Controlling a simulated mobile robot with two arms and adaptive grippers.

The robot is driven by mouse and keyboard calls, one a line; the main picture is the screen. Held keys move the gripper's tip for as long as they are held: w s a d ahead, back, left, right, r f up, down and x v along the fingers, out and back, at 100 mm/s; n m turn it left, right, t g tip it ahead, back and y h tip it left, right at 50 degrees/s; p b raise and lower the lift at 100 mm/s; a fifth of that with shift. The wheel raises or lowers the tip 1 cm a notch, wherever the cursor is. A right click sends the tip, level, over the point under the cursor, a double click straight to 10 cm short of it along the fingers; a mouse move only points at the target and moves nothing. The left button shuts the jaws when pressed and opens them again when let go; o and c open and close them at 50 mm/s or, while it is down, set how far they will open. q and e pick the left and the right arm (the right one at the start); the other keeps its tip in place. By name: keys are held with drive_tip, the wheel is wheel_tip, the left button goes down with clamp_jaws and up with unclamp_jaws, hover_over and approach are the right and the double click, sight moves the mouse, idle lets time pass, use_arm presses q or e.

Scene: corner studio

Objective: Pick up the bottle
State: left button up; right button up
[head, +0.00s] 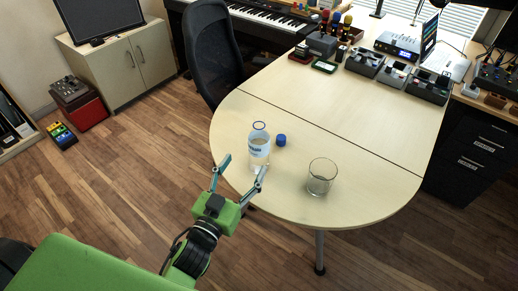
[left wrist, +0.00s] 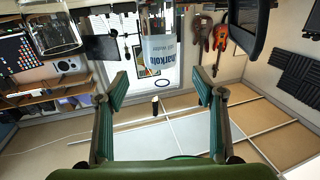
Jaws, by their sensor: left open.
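A clear bottle (head: 259,146) with a white and blue label stands upright near the rounded end of the light wooden table (head: 370,190). A blue cap (head: 280,140) lies just right of it, and the bottle's top looks open. My left gripper (head: 244,167) is open and empty at the table's near edge, its fingers pointing toward the bottle. In the left wrist view the bottle (left wrist: 160,55) shows ahead, between and beyond the spread fingertips (left wrist: 160,84), apart from both. My right gripper is not in view.
An empty glass (head: 321,177) stands to the right of the bottle; it also shows in the left wrist view (left wrist: 52,28). Several devices (head: 398,78) stand at the table's far end. A black chair (head: 209,52) is at the left side. The table's middle is clear.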

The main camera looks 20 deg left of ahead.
sight(255, 149)
use_arm(q)
drive_tip(key=w, duration=0.5)
drive_tip(key=shift+w+d, duration=0.15)
drive_tip(key=shift+d, duration=0.1)
drive_tip(key=shift+w+d+b, duration=0.15)
drive_tip(key=shift+w+b, duration=0.15)
drive_tip(key=shift+w, duration=1.15)
drive_tip(key=shift+w+d+b, duration=0.15)
drive_tip(key=shift+w+b, duration=0.15)
drive_tip(key=shift+w, duration=1.1)
drive_tip(key=shift+r, duration=0.15)
drive_tip(key=c, duration=1.5)
